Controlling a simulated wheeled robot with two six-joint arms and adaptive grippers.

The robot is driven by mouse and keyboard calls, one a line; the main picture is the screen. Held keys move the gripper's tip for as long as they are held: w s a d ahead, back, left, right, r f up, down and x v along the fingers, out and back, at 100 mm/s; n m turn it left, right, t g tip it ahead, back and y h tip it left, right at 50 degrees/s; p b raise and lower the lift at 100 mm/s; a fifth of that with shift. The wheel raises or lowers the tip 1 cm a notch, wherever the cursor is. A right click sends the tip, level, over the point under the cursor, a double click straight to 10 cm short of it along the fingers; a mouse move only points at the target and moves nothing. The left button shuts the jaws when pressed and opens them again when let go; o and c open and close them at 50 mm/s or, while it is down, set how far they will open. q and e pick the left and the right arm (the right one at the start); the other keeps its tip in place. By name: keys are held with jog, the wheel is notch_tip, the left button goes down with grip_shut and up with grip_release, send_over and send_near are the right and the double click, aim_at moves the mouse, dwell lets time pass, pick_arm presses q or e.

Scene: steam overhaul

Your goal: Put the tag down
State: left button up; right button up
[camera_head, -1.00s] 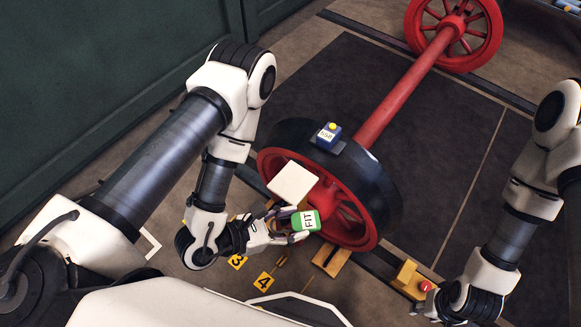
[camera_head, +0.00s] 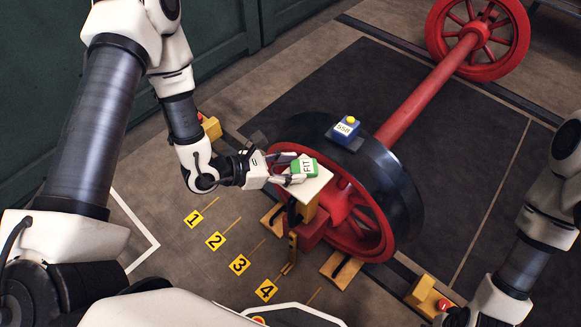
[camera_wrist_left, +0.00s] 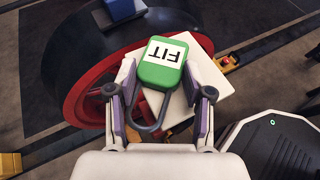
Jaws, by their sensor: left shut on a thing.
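The green tag (camera_head: 304,168), with a white label reading FIT, is held in my left gripper (camera_head: 292,170). In the left wrist view the tag (camera_wrist_left: 163,66) is between the two fingers, and its grey loop hangs back toward the palm. A square white plate (camera_head: 315,188) on a stand is directly below the tag beside the near red wheel. I cannot tell whether the tag touches the plate. My right arm comes in at the right, but its gripper is out of view.
The near wheel (camera_head: 388,240) has a dark rim with a blue block (camera_head: 347,128) on top. A red axle (camera_head: 425,88) runs to the far wheel (camera_head: 497,62). Yellow numbered floor markers (camera_head: 216,241) lie left of the stand. A yellow block with a red button (camera_head: 425,293) is at lower right.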

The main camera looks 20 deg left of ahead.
pick_arm(q)
jog(key=shift+s, duration=0.1)
jog(key=shift+f, duration=0.15)
jog(key=o, duration=1.1)
jog(key=shift+c, duration=0.2)
jog(key=shift+r, duration=0.2)
